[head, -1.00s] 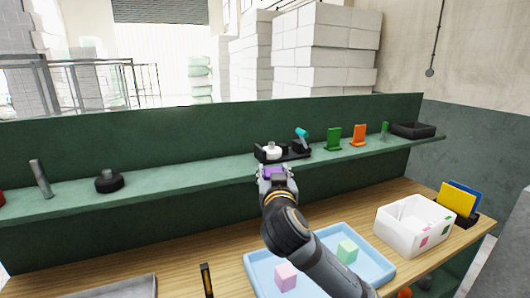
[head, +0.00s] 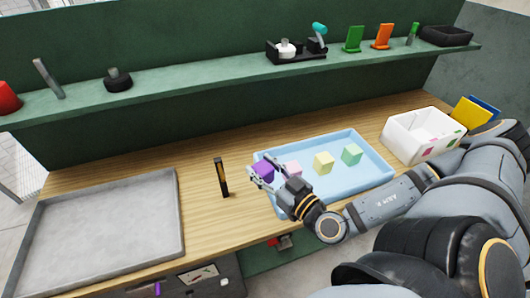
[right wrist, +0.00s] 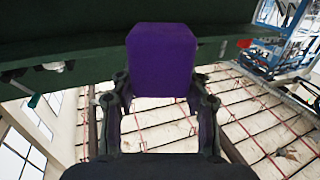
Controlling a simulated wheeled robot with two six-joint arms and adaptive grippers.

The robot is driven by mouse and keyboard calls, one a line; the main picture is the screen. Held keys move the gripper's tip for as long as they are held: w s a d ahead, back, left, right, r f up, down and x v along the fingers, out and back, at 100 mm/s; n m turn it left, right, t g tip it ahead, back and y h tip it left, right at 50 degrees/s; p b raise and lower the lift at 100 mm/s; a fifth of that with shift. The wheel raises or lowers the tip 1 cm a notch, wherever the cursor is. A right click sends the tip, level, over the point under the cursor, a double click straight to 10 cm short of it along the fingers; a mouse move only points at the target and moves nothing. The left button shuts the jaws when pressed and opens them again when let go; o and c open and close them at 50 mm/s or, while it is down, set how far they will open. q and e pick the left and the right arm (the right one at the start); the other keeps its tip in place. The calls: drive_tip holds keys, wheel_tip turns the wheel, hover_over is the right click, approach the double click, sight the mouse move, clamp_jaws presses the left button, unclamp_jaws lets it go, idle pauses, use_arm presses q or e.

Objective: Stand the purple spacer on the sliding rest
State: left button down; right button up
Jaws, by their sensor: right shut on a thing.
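The purple spacer (head: 263,172) is a small purple block. My right gripper (head: 266,176) is shut on it, at the left end of the light blue tray in the head view. In the right wrist view the purple spacer (right wrist: 161,60) sits between the two dark fingers (right wrist: 160,100), with nothing visible touching it but the gripper. The height of the spacer above the bench is hard to tell. I cannot tell which thing is the sliding rest. My left gripper is not in view.
The blue tray (head: 377,172) holds pink, yellow and green blocks. A black upright piece (head: 221,177) stands left of it. A grey tray (head: 100,235) lies at left, a white bin (head: 410,146) at right. A green shelf (head: 200,85) with several items runs behind.

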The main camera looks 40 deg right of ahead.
drive_tip(key=a+n+y, duration=0.2)
drive_tip(key=a+y, duration=0.1)
drive_tip(key=a+n+g+y, duration=0.1)
drive_tip(key=shift+s+a+f+y, duration=0.1)
drive_tip(key=shift+s+a+y, duration=0.2)
drive_tip(key=shift+a, duration=0.1)
drive_tip(key=shift+w+a, duration=0.1)
drive_tip(key=shift+a+f+n+g+y, duration=0.2)
drive_tip(key=shift+a+n+g+y, duration=0.3)
drive_tip(key=shift+a+n+y, duration=0.4)
